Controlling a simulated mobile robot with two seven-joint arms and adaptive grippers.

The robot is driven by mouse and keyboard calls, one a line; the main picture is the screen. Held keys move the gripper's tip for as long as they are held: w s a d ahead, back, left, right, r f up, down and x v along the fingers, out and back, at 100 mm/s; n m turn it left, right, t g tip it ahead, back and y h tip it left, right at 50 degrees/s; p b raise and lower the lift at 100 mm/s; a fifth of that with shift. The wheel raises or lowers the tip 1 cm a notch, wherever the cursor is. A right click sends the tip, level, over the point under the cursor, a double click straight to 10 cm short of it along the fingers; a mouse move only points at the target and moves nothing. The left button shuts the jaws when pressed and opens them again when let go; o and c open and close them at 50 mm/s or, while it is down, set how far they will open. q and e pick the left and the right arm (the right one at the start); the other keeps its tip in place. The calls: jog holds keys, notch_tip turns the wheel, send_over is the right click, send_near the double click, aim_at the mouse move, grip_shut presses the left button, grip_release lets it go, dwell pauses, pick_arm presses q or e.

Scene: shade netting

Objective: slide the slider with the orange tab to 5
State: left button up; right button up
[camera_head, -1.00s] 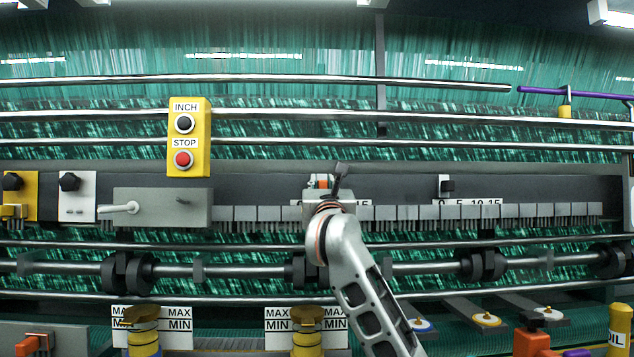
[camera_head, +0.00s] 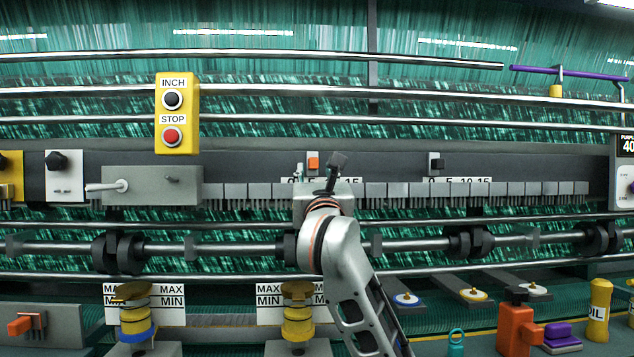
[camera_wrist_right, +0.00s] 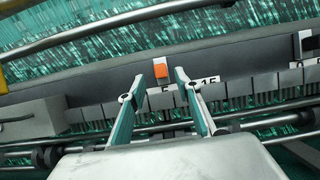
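The slider's orange tab (camera_head: 313,161) sits on the dark rail above the left white number scale (camera_head: 291,182). It also shows in the wrist view (camera_wrist_right: 160,70), about in line with the 5. Parts of that scale are hidden by my gripper. My right gripper (camera_head: 318,173) is open in front of the scale, just below the tab. In the wrist view its two fingers (camera_wrist_right: 160,82) stand apart, with the tab seen beyond and between their tips, apparently not held. My left gripper is not in view.
A second slider with a black tab (camera_head: 436,163) stands near 0 on the right scale. A yellow INCH/STOP box (camera_head: 177,113) and a grey box with a lever (camera_head: 150,186) are to the left. A row of grey blocks (camera_head: 455,195) runs under the scales.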

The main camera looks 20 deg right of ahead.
jog(key=shift+v, duration=2.3)
